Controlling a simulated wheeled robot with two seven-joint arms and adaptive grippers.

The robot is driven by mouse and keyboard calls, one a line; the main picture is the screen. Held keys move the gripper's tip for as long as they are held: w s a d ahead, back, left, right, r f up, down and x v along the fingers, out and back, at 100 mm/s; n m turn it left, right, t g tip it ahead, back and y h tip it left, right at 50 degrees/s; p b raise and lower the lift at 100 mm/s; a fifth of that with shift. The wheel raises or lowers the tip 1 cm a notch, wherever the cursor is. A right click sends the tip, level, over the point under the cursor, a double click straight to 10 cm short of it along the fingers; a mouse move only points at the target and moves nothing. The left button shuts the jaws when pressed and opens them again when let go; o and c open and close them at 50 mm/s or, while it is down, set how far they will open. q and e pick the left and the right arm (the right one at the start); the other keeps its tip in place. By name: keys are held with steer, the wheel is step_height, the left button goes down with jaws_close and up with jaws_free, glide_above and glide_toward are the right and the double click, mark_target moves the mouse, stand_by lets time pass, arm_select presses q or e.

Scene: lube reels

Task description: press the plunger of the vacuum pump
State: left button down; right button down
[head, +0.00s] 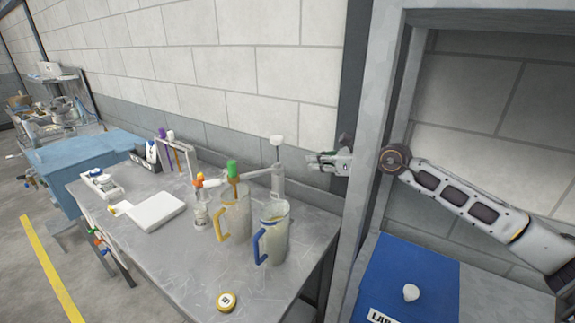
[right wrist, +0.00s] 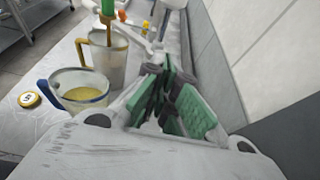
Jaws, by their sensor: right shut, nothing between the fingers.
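The vacuum pump (head: 278,183) stands upright near the back right of the metal table, a pale cylinder with a white plunger knob (head: 277,140) raised above it on a thin stem. My right gripper (head: 312,162) reaches in from the right past the frame post. It is shut and empty, just right of the pump and a little below the knob's height, apart from it in the picture. In the right wrist view its green-padded fingers (right wrist: 163,82) show close together. I cannot pick out the pump clearly there. My left gripper is out of view.
A clear jug with a blue handle (head: 273,235) and one with a yellow handle (head: 234,212) stand in front of the pump. A yellow-and-white tape measure (head: 226,301) lies near the table's front. A grey frame post (head: 374,140) rises right of the table.

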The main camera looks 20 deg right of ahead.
mark_target(277, 144)
steer(key=shift+w+a, duration=0.1)
steer(key=shift+w, duration=0.05)
stand_by(0.3)
steer(key=p+x, duration=0.3)
steer(key=x, duration=0.6)
steer(key=shift+w+a+f, duration=0.15)
steer(key=shift+w+f, duration=0.05)
steer(key=shift+w, duration=0.05)
stand_by(0.5)
steer(key=shift+r+p, duration=0.9)
steer(key=shift+r, duration=1.45)
steer(key=shift+r, duration=0.1)
